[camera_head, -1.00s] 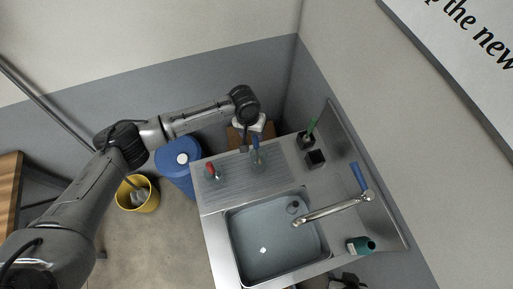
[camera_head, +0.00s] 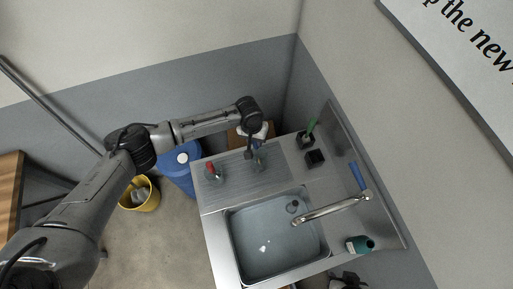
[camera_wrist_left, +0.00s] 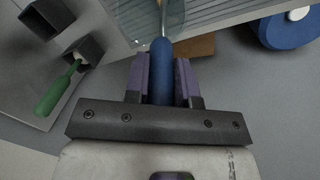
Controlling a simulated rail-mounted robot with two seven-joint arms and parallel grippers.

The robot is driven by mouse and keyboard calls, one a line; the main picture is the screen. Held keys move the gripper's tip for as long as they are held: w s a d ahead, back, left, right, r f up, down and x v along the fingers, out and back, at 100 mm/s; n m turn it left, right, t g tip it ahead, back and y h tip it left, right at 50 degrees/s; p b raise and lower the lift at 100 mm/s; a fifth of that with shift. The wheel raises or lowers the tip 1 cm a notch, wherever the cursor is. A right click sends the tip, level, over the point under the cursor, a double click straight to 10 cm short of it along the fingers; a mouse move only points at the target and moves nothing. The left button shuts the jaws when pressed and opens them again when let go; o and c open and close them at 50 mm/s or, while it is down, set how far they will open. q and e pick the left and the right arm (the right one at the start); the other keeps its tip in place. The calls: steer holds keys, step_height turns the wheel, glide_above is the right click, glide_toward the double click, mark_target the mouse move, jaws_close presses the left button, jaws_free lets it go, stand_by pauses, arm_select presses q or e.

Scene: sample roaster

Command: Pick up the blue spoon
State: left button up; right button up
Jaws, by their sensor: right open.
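The blue spoon's handle (camera_wrist_left: 161,75) lies between the two fingers of my left gripper (camera_wrist_left: 161,72) in the left wrist view. The fingers flank the handle closely, and I cannot tell whether they press on it. The spoon's lower part is in a clear glass (camera_wrist_left: 174,18) on the ribbed drainboard (camera_head: 235,177). In the head view my left gripper (camera_head: 249,152) is at the glass (camera_head: 260,160) and mostly hides the blue handle. My right gripper (camera_head: 347,281) shows only partly at the bottom edge.
A glass with a red-handled tool (camera_head: 212,170) stands left on the drainboard. Black holders, one with a green-handled tool (camera_head: 312,128), stand to the right. The sink (camera_head: 262,240), faucet (camera_head: 330,208) and green bottle (camera_head: 360,244) lie nearer. A blue barrel (camera_head: 180,170) stands left.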

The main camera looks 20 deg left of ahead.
arm_select(q)
jaws_close()
steer(key=shift+r, duration=0.1)
